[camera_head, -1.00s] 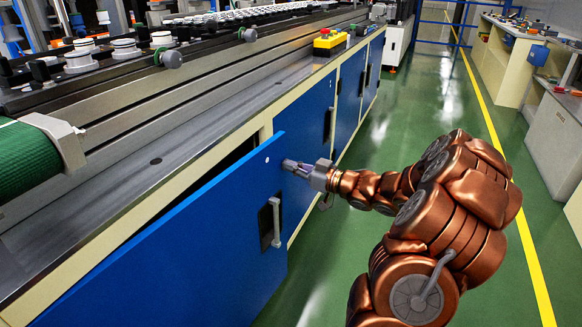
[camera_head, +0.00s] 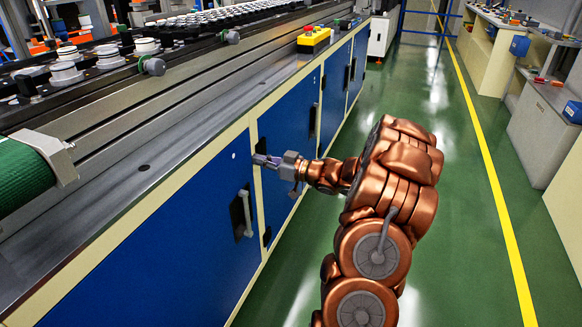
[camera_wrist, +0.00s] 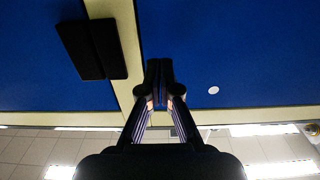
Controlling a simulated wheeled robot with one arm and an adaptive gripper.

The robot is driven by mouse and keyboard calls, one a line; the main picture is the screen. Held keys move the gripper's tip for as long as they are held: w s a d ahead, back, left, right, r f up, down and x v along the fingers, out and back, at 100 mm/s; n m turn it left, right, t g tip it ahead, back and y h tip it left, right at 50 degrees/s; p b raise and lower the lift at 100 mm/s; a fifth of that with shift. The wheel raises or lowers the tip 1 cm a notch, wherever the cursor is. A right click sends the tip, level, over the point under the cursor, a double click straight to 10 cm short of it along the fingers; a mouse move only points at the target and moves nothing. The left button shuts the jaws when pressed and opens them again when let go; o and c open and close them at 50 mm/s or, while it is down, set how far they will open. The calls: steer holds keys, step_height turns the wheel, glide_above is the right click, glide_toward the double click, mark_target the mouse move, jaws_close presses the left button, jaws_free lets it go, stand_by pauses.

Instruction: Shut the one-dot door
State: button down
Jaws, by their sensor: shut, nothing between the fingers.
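The one-dot door (camera_head: 170,235) is the near blue panel with a single white dot at its upper right corner and a grey handle (camera_head: 246,213) in a dark recess. It looks flush, or nearly so, with the cream cabinet frame. In the wrist view the door (camera_wrist: 255,50) is the blue area on the right, its dot beside my fingers. My gripper (camera_head: 258,160) is shut and empty, its tips at the door's upper right edge by the cream post. I cannot tell whether they touch. The wrist view shows the closed fingers (camera_wrist: 160,75) too.
More blue doors (camera_head: 292,120) continue along the cabinet to the right. Above is a grey worktop ledge with a yellow control box (camera_head: 314,40) and a green roller (camera_head: 25,175). The green floor beside the cabinet is open, up to a yellow line (camera_head: 490,160).

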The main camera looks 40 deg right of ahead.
steer(key=p+v, duration=0.2)
steer(key=v, duration=1.1)
steer(key=shift+p, duration=0.3)
steer(key=shift+w+d, duration=0.1)
steer(key=w+d+r+m+g+h+p, duration=0.1)
steer(key=w+r+g+h+p, duration=0.1)
steer(key=w+r+h+p, duration=0.6)
step_height(320, 180, up, 10)
steer(key=s+a+m+g+h+p, duration=0.1)
steer(key=a+m+g+h+p, duration=0.15)
steer(key=g+h+p, duration=0.2)
steer(key=s+a+r+g+y+p, duration=0.1)
steer(key=s+a+r+g+p, duration=0.2)
steer(key=s+a, duration=0.7)
steer(key=s+a+r+m+g+y+p, duration=0.1)
steer(key=s+a+r+g+p, duration=0.3)
steer(key=s+a, duration=0.6)
steer(key=s+a+r+m+g+y+p, duration=0.1)
steer(key=s+a+r+g+p, duration=0.3)
steer(key=s, duration=1.4)
steer(key=a+y+p, duration=0.1)
steer(key=a+p, duration=0.2)
steer(key=a, duration=0.3)
steer(key=shift+r, duration=0.25)
